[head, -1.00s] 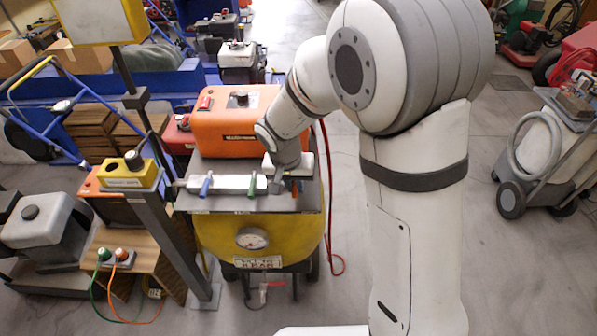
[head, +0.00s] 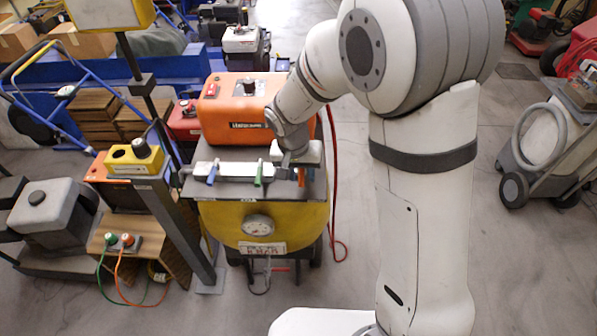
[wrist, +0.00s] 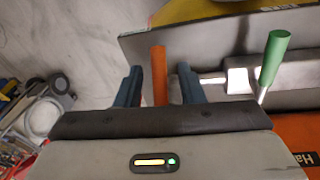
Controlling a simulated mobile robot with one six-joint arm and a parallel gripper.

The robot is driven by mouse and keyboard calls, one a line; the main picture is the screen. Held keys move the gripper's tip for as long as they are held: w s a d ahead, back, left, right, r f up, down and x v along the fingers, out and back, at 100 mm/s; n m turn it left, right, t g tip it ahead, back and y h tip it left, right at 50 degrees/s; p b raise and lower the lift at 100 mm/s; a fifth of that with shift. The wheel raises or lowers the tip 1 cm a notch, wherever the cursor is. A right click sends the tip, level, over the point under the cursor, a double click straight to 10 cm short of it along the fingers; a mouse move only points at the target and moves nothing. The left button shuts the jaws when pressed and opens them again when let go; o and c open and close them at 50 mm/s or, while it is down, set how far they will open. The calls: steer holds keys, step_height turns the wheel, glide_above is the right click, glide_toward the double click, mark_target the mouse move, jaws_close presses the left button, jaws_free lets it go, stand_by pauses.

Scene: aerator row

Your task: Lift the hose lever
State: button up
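A row of levers stands on a pale manifold (head: 235,170) along the front edge of the machine's grey top. A blue lever (head: 211,173) is at the left, a green lever (head: 259,174) in the middle and an orange lever (head: 301,177) at the right. Which is the hose lever I cannot tell; the labels are too small. My gripper (wrist: 159,88) is open in the wrist view, its dark blue fingers on either side of the orange lever (wrist: 159,72), with gaps showing on both sides. The green lever (wrist: 275,57) stands to the right there. In the head view my gripper (head: 298,172) partly hides the orange lever.
An orange box (head: 235,112) sits on the machine's top behind the levers. A red hose (head: 334,190) hangs at the machine's right. Open floor lies to the right.

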step_height(320, 180, up, 8)
steer(key=a, duration=0.1)
steer(key=shift+s+f+b, duration=0.15)
steer(key=shift+s+b, duration=0.25)
steer(key=shift+s, duration=0.05)
steer(key=shift+a, duration=0.1)
